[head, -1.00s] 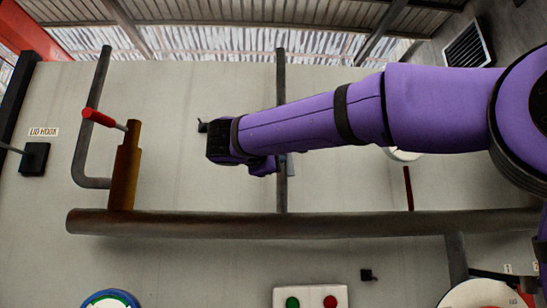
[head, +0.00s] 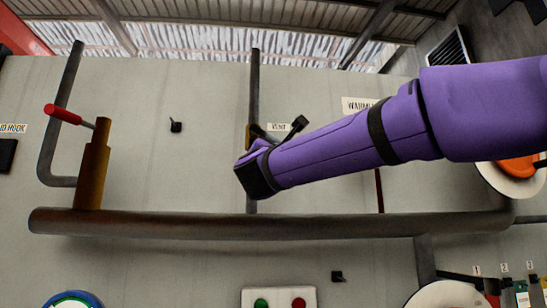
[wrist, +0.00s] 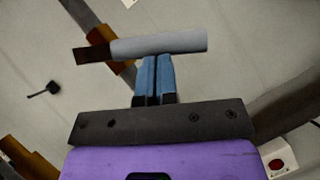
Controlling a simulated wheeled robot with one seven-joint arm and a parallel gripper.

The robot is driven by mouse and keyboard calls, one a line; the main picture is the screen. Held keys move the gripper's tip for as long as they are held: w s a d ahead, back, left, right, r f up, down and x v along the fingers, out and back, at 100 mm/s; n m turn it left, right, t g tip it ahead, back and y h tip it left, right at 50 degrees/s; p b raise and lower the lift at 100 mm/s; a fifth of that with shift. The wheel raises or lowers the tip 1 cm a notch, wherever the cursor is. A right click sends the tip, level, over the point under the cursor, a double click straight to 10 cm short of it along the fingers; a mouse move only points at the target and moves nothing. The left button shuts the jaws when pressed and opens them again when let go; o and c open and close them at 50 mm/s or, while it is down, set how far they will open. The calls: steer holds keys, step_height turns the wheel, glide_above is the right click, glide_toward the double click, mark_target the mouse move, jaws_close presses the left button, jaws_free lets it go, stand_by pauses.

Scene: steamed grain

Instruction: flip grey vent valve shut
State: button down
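The grey vent valve handle (wrist: 160,43) is a grey cylinder lying nearly level across the upper middle of the wrist view, with a dark rusty stub at its left end. Its orange-brown valve body (wrist: 113,50) sits on a pipe behind it. In the head view, the brown valve body (head: 249,136) shows beside the VENT label (head: 277,127); my arm hides much of this area. My gripper (wrist: 153,62) has its blue fingers together, tips at the handle's lower edge. The handle is not between them; I cannot tell whether they touch. The fingers are hidden in the head view.
A thick horizontal pipe (head: 200,226) runs below the valve. A red-handled lever (head: 65,114) stands at left. A black wall hook (head: 176,126) sits left of the vent pipe. A button panel (head: 279,297) is below.

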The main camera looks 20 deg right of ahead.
steer(key=shift+s+d+r+n+t+y, duration=0.15)
steer(key=shift+d+r+n+t+y, duration=0.1)
steer(key=shift+d+r+n, duration=0.3)
steer(key=shift+s+d+r+n+t+y, duration=0.15)
steer(key=shift+d+r+n+t+y, duration=0.15)
steer(key=shift+r, duration=0.4)
steer(key=shift+s+d+r+n+t+y, duration=0.15)
steer(key=shift+d+r+n+t+y, duration=0.1)
steer(key=shift+d+r+n, duration=0.3)
steer(key=shift+a+r+h, duration=0.1)
steer(key=shift+r+h, duration=0.15)
steer(key=shift+h, duration=0.05)
